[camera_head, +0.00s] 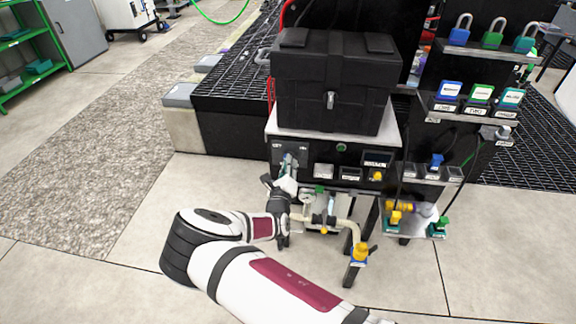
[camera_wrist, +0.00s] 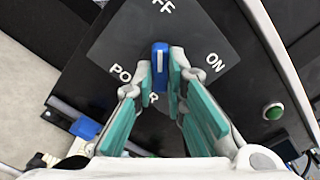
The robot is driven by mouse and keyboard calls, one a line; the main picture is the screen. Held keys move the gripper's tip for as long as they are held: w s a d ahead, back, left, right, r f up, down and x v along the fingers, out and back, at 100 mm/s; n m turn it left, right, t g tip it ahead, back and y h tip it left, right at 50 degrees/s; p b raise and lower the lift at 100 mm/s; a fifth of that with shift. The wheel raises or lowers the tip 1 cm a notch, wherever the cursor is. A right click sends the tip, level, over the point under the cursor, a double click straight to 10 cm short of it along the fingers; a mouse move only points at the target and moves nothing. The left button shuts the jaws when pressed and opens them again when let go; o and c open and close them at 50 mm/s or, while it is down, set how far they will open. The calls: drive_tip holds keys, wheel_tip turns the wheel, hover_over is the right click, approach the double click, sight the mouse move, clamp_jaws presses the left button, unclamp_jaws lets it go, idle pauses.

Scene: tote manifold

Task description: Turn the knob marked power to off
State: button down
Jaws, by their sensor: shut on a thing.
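The power knob (camera_wrist: 160,60) is blue with a white line, on a dark square plate (camera_wrist: 112,40) marked POWER, with OFF letters at the top of the wrist view and ON at the right. The white line runs up and down in that view, in line with the OFF letters. My gripper (camera_wrist: 162,72) is shut on the knob, one teal-padded finger on each side.
A green round button (camera_wrist: 273,111) sits right of the plate. A black case (camera_head: 335,85) stands on top of the panel. Pipes with yellow valve handles (camera_head: 362,251) stand right of my gripper. The floor at the left is clear.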

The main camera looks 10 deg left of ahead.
idle(0.5)
drive_tip(key=c, duration=1.6)
unclamp_jaws()
drive_tip(key=s, duration=1.2)
drive_tip(key=shift+a, duration=0.2)
